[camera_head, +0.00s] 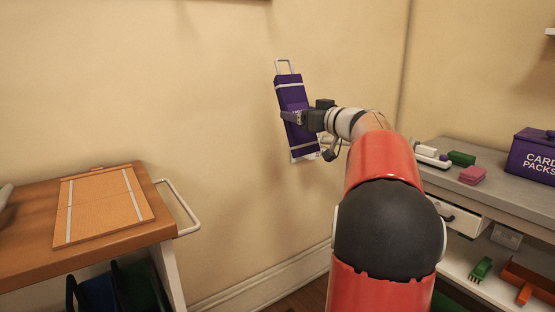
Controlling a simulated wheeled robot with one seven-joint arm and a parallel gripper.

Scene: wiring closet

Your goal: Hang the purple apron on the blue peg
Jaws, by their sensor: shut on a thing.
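The purple apron (290,90) is a stiff, narrow rectangle with pale bands near its top and bottom and a pale wire loop (284,63) at its top end. It hangs in the air in front of the cream wall, tilted slightly with its top to the left. My gripper (291,117) is shut on its middle from the right side. I see no blue peg in this view; whether the apron or my arm hides it, I cannot tell.
A wooden-topped cart (152,227) with a white side handle (184,208) stands at left, bearing a flat orange panel (105,205). At right, a grey-topped bench (490,194) holds small coloured blocks and a purple "CARD PACKS" box (535,160). The wall above the cart is bare.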

